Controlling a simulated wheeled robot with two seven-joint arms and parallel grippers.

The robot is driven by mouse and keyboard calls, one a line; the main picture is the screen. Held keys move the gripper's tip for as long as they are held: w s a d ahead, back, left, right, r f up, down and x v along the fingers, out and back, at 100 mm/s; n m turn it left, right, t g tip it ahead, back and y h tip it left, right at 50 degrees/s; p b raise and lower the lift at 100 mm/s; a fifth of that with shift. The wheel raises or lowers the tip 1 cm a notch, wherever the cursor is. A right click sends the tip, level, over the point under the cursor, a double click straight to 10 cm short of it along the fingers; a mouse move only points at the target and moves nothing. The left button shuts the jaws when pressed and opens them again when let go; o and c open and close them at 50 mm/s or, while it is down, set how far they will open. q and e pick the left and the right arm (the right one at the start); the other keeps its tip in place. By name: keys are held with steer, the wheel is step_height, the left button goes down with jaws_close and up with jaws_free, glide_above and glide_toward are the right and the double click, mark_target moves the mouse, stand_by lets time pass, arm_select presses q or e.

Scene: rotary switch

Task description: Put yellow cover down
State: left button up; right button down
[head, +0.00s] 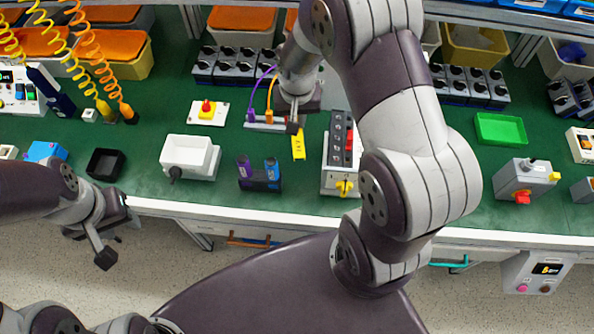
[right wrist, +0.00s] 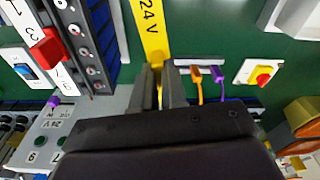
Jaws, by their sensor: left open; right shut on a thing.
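The yellow cover (head: 299,145) is a narrow strip; in the right wrist view (right wrist: 150,28) it carries the print "24 V". My right gripper (right wrist: 162,80) is shut on its near end, and the cover reaches out beyond the fingertips. In the head view the right gripper (head: 293,122) is over the middle of the green table, largely hidden by its own wrist. I cannot tell whether the cover touches the table. My left gripper (head: 112,240) is open and empty, off the table's front edge at the left.
A strip with purple and orange cables (right wrist: 203,70) lies close to the gripper. A red button on a yellow base (head: 207,107), a white box (head: 190,157) and a dark holder (head: 262,183) are left.

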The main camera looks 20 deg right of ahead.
steer(key=f+b, duration=0.1)
steer(key=f, duration=0.3)
steer(key=s+f+m+b, duration=0.1)
steer(key=f, duration=0.4)
steer(key=s+d+f+m+b, duration=0.1)
steer(key=f, duration=0.3)
steer(key=shift+s+f, duration=0.15)
steer(key=shift+s, duration=0.1)
steer(key=shift+f, duration=0.15)
arm_select(q)
step_height(320, 180, down, 5)
steer(key=shift+w+a+f, duration=0.1)
steer(key=shift+f, duration=0.1)
arm_select(e)
steer(key=c, duration=1.2)
jaws_free()
arm_select(q)
steer(key=shift+r, duration=0.1)
